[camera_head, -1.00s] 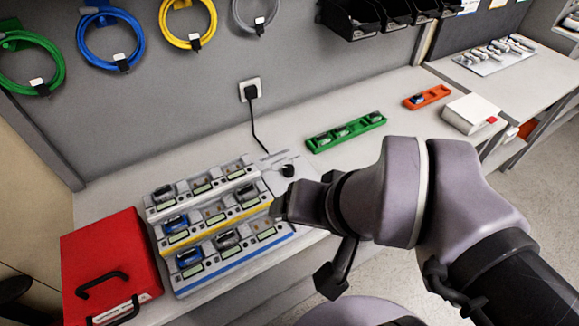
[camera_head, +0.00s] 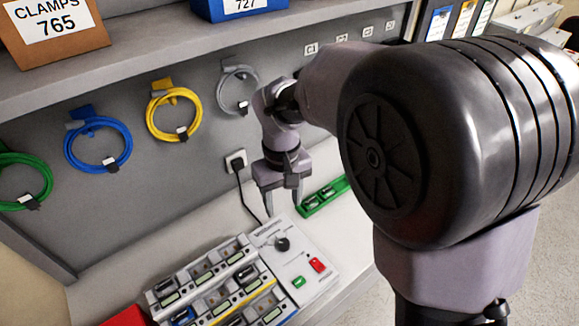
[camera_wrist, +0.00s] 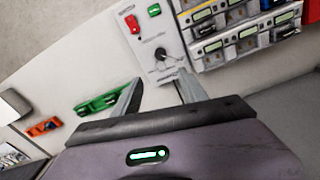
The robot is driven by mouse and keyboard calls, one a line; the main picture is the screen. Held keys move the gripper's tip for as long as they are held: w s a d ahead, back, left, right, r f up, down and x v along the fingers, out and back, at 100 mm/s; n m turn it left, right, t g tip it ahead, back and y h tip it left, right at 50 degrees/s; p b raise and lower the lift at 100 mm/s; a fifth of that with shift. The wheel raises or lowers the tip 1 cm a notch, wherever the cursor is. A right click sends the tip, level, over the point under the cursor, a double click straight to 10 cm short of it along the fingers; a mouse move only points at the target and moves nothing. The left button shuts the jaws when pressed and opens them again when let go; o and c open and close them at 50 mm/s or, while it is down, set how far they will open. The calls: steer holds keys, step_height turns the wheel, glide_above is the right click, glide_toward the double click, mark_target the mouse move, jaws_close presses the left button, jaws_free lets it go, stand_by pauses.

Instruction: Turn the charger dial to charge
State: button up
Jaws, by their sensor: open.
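The charger's control panel (camera_head: 318,268) is a pale plate on the bench beside the tiered charger. Its round black dial (camera_head: 282,243) sits near the panel's far end. The dial also shows in the wrist view (camera_wrist: 161,54), with a scale around it too small to read. My gripper (camera_head: 284,208) points down above the bench, just beyond the dial, open and empty. In the wrist view, its two fingers (camera_wrist: 158,92) are spread apart, with the dial beyond the gap between them. The gripper does not appear to touch the dial.
The tiered charger (camera_head: 215,285) with several modules stands left of the panel. A red switch (camera_head: 318,265) and a green switch (camera_head: 299,282) are on the panel. A green tray (camera_head: 325,195) lies right of my gripper. A plug (camera_head: 236,162) and cable are on the wall behind.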

mark_target(284, 243)
step_height(284, 243, down, 17)
steer(key=b, duration=0.5)
steer(key=shift+s, duration=0.15)
jaws_close()
